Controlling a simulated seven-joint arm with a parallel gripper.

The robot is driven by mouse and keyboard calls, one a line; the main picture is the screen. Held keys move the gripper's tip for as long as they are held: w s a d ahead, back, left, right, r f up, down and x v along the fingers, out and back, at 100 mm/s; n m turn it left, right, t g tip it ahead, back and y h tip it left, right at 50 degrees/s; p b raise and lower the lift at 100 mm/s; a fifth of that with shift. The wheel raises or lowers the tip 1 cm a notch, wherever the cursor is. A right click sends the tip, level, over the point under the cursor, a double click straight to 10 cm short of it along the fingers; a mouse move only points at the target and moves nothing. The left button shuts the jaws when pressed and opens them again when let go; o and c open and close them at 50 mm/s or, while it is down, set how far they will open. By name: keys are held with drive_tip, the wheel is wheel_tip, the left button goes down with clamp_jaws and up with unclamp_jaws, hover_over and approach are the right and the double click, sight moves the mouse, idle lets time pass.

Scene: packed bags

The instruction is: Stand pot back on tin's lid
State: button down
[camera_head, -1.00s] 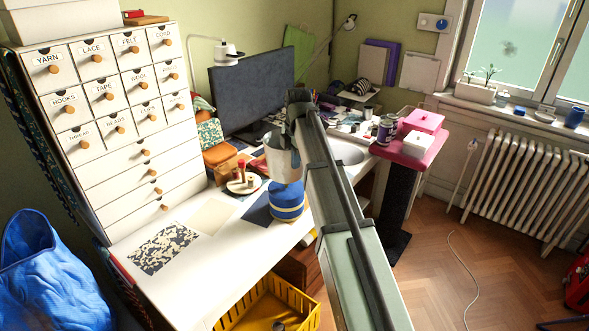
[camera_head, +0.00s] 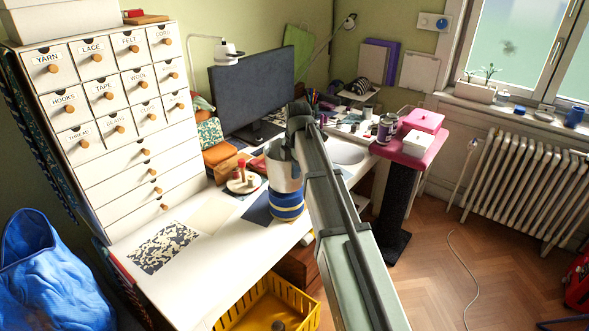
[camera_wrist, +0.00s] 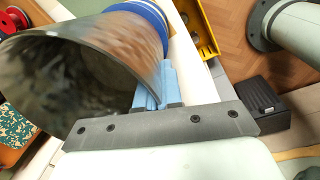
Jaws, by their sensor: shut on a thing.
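The pot (camera_head: 284,172) is a pale metallic cup, mouth up, directly over the tin (camera_head: 287,207), which is blue with a yellowish band and stands near the desk's front edge. In the head view the pot's base meets the tin's top and hides most of the lid; I cannot tell whether it bears on it. My gripper (camera_wrist: 156,88) is shut on the pot's wall at the rim, with blue fingers. The wrist view shows the pot's open, dark interior (camera_wrist: 65,85) and the tin's blue side (camera_wrist: 150,18) behind it. My arm partly covers the right side.
A round stand with red spools (camera_head: 243,183) is left of the tin. Dark and pale sheets (camera_head: 212,214) lie on the white desk. A monitor (camera_head: 252,88) stands behind. A yellow crate (camera_head: 268,306) is below the desk edge.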

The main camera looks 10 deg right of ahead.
drive_tip(key=shift+f, duration=0.1)
drive_tip(key=c, duration=1.3)
unclamp_jaws()
wheel_tip(320, 180, up, 13)
drive_tip(key=s, duration=0.1)
drive_tip(key=shift+d, duration=0.2)
drive_tip(key=shift+d, duration=0.1)
